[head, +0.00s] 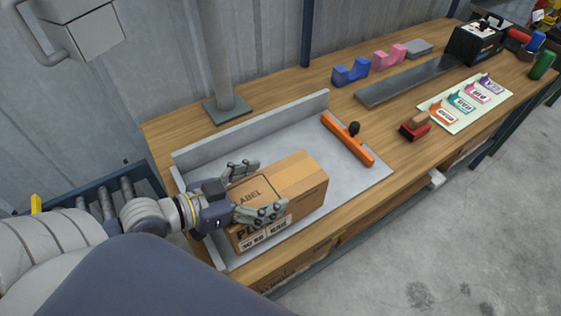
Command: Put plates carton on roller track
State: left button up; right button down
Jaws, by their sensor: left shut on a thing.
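The plates carton (300,180) is a brown cardboard box with a printed label and dark lettering, partly hidden by the gripper. It sits on a grey metal tray (355,188) on the wooden bench. My left gripper (262,190) has come in from the left and is shut on the carton, one finger at its far side and one at its near side. The roller track (118,192), with grey rollers in a dark blue frame, is at the left end of the bench, partly hidden behind my left arm. My right gripper is not in view.
The tray has a raised wall (255,128) along its back. An orange bar with a black knob (347,140) lies at its right side. A red stamp (415,127), a card sheet (466,104), blue (350,72) and pink holders (388,58) are farther right. A post (215,60) stands behind.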

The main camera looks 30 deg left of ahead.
pick_arm(q)
jog(key=w+a+f+p, duration=0.1)
jog(key=w+a+f, duration=0.1)
jog(key=w, duration=0.4)
jog(key=w+a+f, duration=0.2)
jog(key=w, duration=0.5)
jog(key=shift+w+a+f+p, duration=0.15)
jog(key=shift+w+f+p, duration=0.15)
jog(key=shift+p, duration=0.1)
jog(key=o, duration=1.7)
jog(key=shift+s+f, duration=0.15)
jog(key=shift+f, duration=0.1)
jog(key=o, duration=0.3)
jog(key=shift+r, duration=0.15)
